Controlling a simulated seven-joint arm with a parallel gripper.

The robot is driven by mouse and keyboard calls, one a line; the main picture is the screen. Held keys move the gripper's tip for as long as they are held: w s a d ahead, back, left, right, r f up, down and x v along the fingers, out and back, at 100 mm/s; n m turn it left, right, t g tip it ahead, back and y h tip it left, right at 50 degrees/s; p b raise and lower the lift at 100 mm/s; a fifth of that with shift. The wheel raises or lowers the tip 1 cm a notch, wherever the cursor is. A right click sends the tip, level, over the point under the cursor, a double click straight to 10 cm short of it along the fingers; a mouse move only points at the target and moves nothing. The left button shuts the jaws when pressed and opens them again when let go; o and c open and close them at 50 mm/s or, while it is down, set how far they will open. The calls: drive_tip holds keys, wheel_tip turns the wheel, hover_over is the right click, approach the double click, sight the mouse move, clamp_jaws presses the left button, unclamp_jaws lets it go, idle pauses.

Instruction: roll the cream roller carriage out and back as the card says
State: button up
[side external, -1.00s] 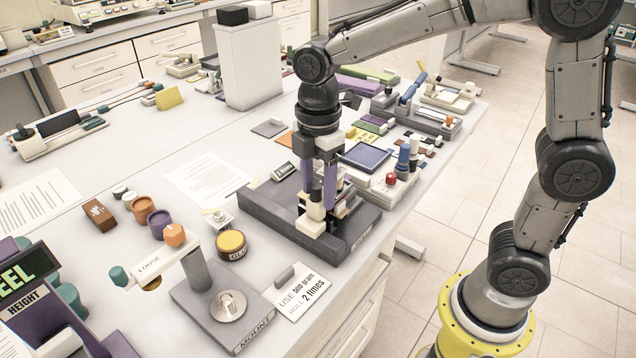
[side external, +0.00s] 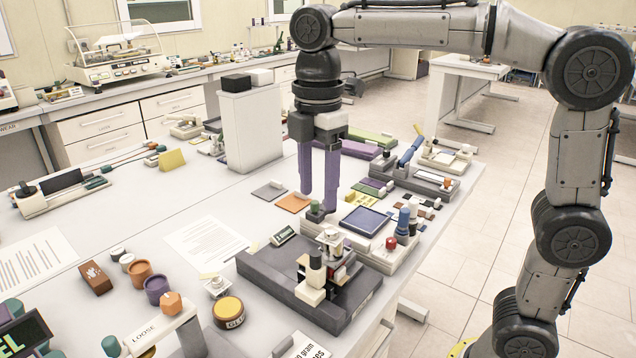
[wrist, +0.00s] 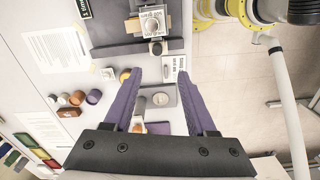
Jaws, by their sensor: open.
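The cream roller carriage (side external: 311,295) stands on a dark grey slab (side external: 265,270) near the table's front edge, with a dark knob and a red part showing on it. In the wrist view the carriage (wrist: 153,27) is at the top, beyond my fingertips, with small lettering on its top. My gripper (side external: 319,201) has two purple fingers, spread apart and empty, held up above the table and clear of the carriage. The fingers also show in the wrist view (wrist: 160,78). The card (side external: 305,348) is cut off at the bottom of the side view; in the wrist view (wrist: 170,67) it is too small to read.
A blue-screened device (side external: 365,220) and several knobs stand behind the slab. A tall white box (side external: 250,130) is further back. A paper sheet (side external: 207,243) lies left of the slab.

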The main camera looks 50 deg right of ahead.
sight(315, 248)
idle(0.3)
drive_tip(key=f, duration=1.4)
drive_tip(key=shift+w, duration=0.3)
drive_tip(key=shift+r, duration=0.1)
clamp_jaws()
drive_tip(key=shift+r, duration=0.1)
idle(0.8)
